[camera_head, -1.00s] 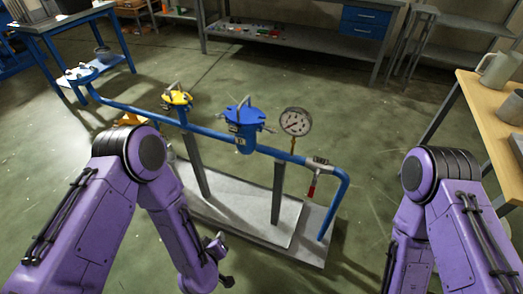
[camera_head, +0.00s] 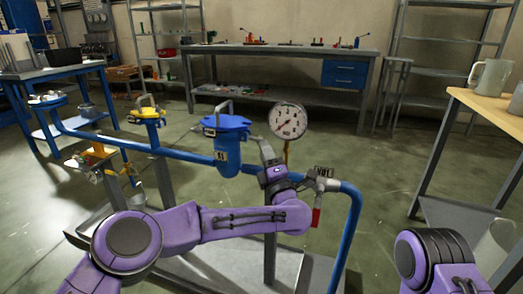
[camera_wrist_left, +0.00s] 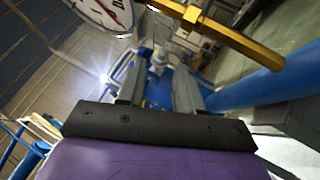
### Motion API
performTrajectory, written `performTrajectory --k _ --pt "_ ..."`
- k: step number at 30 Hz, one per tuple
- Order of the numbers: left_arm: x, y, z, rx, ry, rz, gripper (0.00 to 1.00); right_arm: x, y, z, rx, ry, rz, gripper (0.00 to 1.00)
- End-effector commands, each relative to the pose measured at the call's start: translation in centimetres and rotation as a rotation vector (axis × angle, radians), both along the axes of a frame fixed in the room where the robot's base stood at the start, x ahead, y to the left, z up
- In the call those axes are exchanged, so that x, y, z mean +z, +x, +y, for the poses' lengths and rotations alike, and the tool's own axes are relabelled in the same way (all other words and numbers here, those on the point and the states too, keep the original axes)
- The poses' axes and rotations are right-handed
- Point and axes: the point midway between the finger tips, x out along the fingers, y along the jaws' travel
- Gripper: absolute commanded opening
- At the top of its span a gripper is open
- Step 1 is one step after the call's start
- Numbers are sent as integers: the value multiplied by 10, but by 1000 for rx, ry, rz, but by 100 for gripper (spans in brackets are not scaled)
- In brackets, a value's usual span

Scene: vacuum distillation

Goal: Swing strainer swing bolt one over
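The blue strainer (camera_head: 227,155) stands on the blue pipe, with a blue lid, a grey handle on top and a small label. A grey swing bolt (camera_head: 254,138) seems to stick out at the lid's right side; its exact position is hard to tell. My left gripper (camera_head: 265,150) is just right of the strainer, below the gauge, pointing toward the lid. In the left wrist view the two grey fingers (camera_wrist_left: 157,82) are apart, with blue strainer parts and a grey knob (camera_wrist_left: 157,62) seen beyond the gap. I see no contact. My right gripper is out of view.
A round pressure gauge (camera_head: 287,121) stands close to my left gripper. A valve with a red handle (camera_head: 316,216) is on the pipe to the right. A yellow-topped fitting (camera_head: 147,115) is on the left. A wooden table (camera_head: 490,108) with mugs is at right.

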Motion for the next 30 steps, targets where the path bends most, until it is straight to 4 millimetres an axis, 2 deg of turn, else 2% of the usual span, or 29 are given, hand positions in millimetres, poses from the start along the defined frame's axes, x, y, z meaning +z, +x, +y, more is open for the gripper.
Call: performTrajectory --k 3,6,16,19,20,30 --pt "5 19 7 1 -1 1 35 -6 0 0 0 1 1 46" --pt "10 30 11 -1 1 1 35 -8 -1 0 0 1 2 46" --pt "14 35 12 -2 2 2 35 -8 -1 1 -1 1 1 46" --pt "14 35 12 -2 2 2 3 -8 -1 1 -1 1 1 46" --pt "14 35 12 -2 2 2 0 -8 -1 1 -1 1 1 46" --pt "18 35 12 -2 -35 14 0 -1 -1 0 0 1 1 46"
